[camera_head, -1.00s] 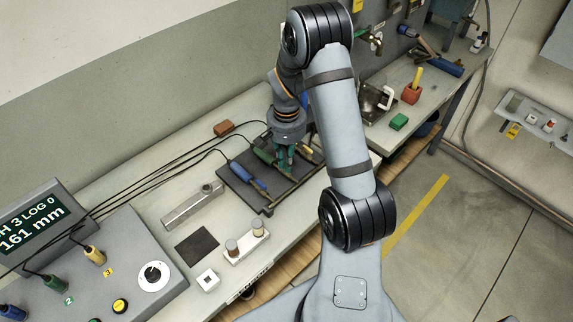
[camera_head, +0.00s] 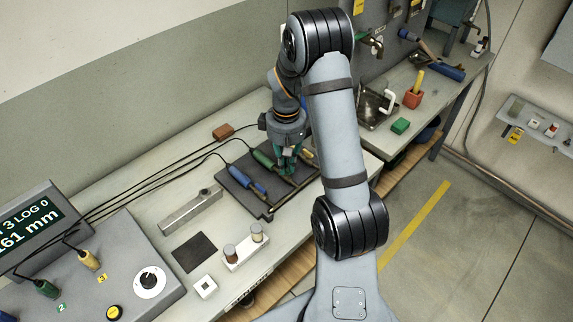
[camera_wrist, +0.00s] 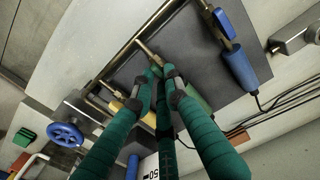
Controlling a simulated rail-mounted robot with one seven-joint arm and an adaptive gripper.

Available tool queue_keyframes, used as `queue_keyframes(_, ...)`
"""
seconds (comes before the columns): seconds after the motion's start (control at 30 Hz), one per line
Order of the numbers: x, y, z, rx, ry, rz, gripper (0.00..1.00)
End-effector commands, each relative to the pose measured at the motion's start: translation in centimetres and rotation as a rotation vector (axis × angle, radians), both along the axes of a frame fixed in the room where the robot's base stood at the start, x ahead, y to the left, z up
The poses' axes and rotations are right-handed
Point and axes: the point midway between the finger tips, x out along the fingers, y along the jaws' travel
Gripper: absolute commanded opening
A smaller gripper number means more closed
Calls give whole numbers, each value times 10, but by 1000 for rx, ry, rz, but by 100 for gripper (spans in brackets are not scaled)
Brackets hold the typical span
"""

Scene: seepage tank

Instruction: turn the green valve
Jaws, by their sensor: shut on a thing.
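A green-handled probe (camera_head: 263,158) with a cable lies on a dark tray (camera_head: 258,207), between a blue-handled probe (camera_head: 243,179) and a yellow-handled one. My gripper (camera_head: 286,167) is over the tray, low at the front end of the green-handled probe. In the wrist view my green fingers (camera_wrist: 157,82) are shut on that probe near its brass-coloured stem (camera_wrist: 149,54); they hide part of its green handle (camera_wrist: 199,97). A brass tap (camera_head: 371,45) is on the back panel; its handle looks greenish but is too small to be sure.
A control box (camera_head: 105,262) with coloured plugs and a dial stands at the left. Cables run from it to the tray. A brown block (camera_head: 223,131), a metal channel (camera_head: 189,211) and a white vial holder (camera_head: 245,247) lie around the tray. A green block (camera_head: 401,126) and red holder (camera_head: 413,98) are at the right.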

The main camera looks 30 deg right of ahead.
Motion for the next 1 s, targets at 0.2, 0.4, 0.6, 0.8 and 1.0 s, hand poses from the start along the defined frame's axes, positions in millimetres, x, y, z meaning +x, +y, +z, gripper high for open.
queue_keyframes(0.2,1,0,0,0,-2,87,0)
queue_keyframes(0.4,1,1,0,-2,-2,122,0)
queue_keyframes(0.6,1,1,0,-1,-1,129,0)
queue_keyframes(0.8,1,1,0,-1,-1,129,0)
queue_keyframes(1.0,1,2,0,-1,-1,127,22)
